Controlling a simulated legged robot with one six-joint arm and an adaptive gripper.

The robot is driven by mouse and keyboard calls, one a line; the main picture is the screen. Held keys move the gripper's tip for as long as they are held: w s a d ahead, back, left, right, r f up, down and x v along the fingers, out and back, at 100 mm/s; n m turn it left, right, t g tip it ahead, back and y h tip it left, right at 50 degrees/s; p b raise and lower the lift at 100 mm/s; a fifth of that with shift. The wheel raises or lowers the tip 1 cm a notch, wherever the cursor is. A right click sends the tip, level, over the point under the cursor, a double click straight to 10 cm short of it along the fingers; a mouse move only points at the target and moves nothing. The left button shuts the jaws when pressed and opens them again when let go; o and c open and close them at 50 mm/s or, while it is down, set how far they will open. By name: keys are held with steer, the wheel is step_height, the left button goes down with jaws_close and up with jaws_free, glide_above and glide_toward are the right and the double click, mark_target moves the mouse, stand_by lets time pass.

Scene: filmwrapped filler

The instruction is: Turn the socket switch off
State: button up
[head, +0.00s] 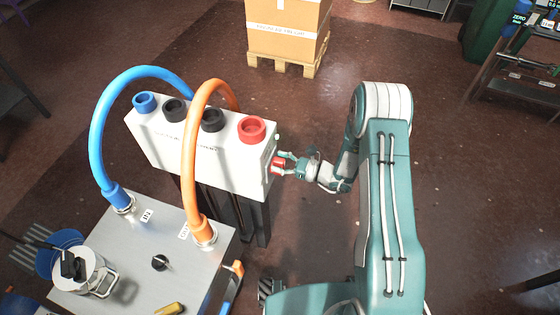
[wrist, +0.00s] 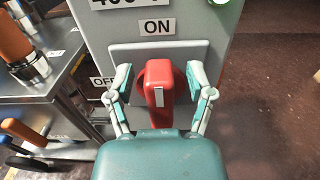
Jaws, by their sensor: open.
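The socket switch is a red rotary handle (wrist: 158,84) with a white stripe, on a grey plate on the side of the white box. The stripe stands upright in the wrist view, below the ON label (wrist: 157,27). The OFF label (wrist: 103,83) is at the left, partly hidden by a finger. My gripper (wrist: 160,85) is open, with one finger on each side of the red handle. A gap shows at the left finger; whether the right finger touches is hard to tell. In the head view the red switch (head: 277,165) sits at the box's right side, at my gripper (head: 284,164).
The white box (head: 165,145) has blue, black and red sockets on top. Blue (head: 95,140) and orange (head: 188,150) hoses arch beside it to a metal table (head: 130,245). A carton on a pallet (head: 285,62) stands behind. The floor around my arm's right is clear.

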mark_target(269, 173)
jaws_close()
steer(key=n, duration=0.2)
steer(key=s+n, duration=0.1)
steer(key=n, duration=0.1)
steer(key=shift+a, duration=0.1)
steer(key=n, duration=0.5)
steer(key=shift+s+a+f, duration=0.15)
steer(key=shift+s+f, duration=0.2)
steer(key=shift+s, duration=0.05)
steer(key=n, duration=0.3)
steer(key=f+n, duration=0.1)
steer(key=shift+s+a, duration=0.15)
steer(key=shift+s, duration=0.2)
steer(key=shift+s+f+n, duration=0.1)
steer(key=shift+f+n, duration=0.2)
steer(key=shift+n, duration=0.9)
steer(key=shift+s+f+n, duration=0.1)
steer(key=shift+f+n, duration=0.2)
steer(key=shift+n, duration=0.9)
steer(key=shift+f, duration=0.1)
